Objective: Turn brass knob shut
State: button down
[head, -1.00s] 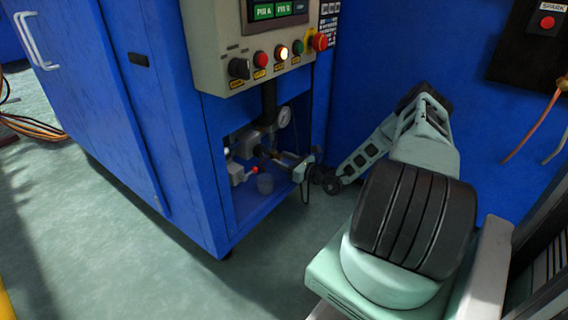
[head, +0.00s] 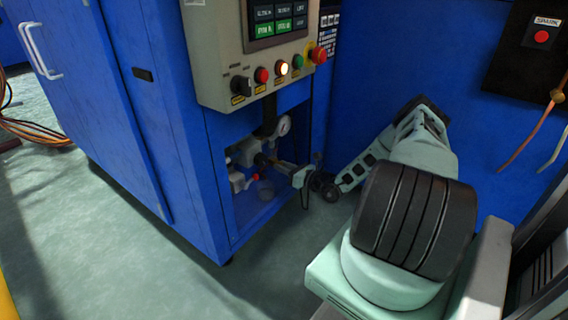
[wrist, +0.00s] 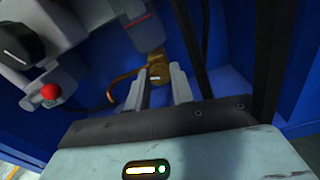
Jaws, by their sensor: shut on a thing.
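The brass knob (wrist: 158,70) shows in the wrist view just beyond and between my two finger ends, at the end of a brass-coloured fitting inside the blue cabinet. My gripper (wrist: 157,80) is shut on it, one pale finger on each side. In the head view my gripper (head: 280,165) reaches from the right into the cabinet's open lower bay, at the pipework. There the knob is too small and too dark to make out clearly. The contact faces of the fingers are hidden.
A red-tipped valve (wrist: 50,92) sits left of my fingers, with grey fittings above it. A clear cup (head: 265,189) is low in the bay. Floor in front is free.

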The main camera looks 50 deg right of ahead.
jog(key=m+p, duration=0.3)
jog(key=shift+r+m, duration=0.15)
jog(key=shift+m, duration=0.15)
jog(key=m+p, duration=0.2)
jog(key=m, duration=0.1)
jog(key=shift+s+m, duration=0.1)
jog(key=shift+m, duration=0.2)
jog(key=m+p, duration=0.1)
jog(key=m, duration=0.2)
jog(key=shift+m, duration=0.3)
jog(key=shift+f+m+p, duration=0.2)
jog(key=shift+m+p, duration=0.15)
jog(key=shift+m, duration=1.55)
jog(key=c, duration=1.2)
grip_release()
jog(key=shift+c, duration=0.2)
